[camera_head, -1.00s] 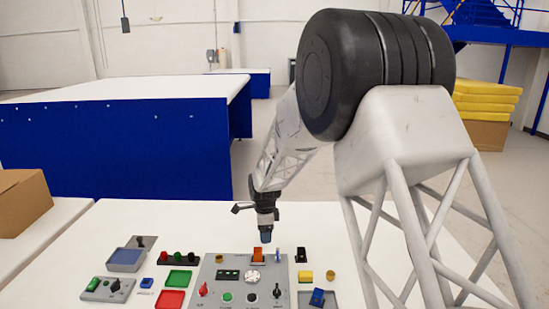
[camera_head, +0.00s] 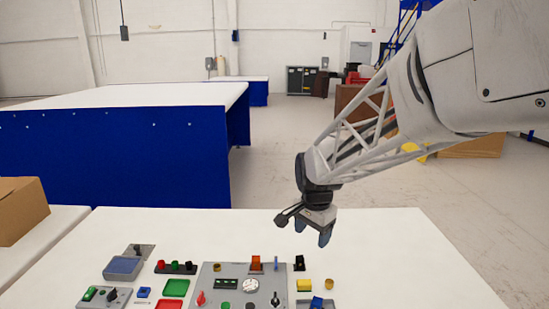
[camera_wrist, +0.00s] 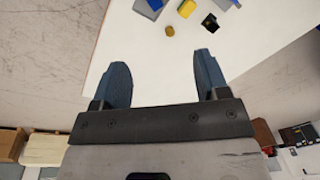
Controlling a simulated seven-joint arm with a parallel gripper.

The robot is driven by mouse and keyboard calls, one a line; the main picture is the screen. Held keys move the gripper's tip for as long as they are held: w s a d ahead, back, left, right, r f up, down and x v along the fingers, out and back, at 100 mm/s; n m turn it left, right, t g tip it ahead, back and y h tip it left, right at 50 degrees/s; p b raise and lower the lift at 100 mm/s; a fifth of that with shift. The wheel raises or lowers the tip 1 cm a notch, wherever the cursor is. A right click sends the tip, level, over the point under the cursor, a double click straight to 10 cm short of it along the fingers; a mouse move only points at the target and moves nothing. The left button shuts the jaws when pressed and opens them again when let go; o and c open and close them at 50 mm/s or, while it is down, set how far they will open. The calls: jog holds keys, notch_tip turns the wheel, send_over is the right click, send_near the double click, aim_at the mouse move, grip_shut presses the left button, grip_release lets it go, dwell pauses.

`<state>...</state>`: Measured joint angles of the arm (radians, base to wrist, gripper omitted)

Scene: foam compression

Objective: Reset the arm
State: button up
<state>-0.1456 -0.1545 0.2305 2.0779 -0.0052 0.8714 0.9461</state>
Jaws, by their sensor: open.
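My gripper (camera_head: 314,232) hangs above the white table, behind the back right of the grey control panel (camera_head: 210,283). Its two blue fingers are spread with nothing between them, as the wrist view (camera_wrist: 162,85) also shows. My arm reaches in from the upper right of the head view. The table's small items sit in front of and below the gripper, apart from it.
Green (camera_head: 175,288) and red (camera_head: 167,304) trays, a blue-topped box (camera_head: 123,267), a yellow block (camera_head: 304,285) and a brass cylinder (camera_head: 329,284) lie around the panel. A cardboard box (camera_head: 22,212) stands at left. The table's right side (camera_head: 410,255) is clear.

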jog(key=s+d+r+n, duration=0.1)
jog(key=s+d+n, duration=0.2)
jog(key=s, duration=0.6)
jog(key=s+d+n, duration=0.3)
jog(key=s, duration=0.7)
jog(key=s+d+r+n+t, duration=0.1)
jog(key=s+d+n, duration=0.2)
jog(key=s, duration=0.7)
jog(key=shift+r, duration=0.35)
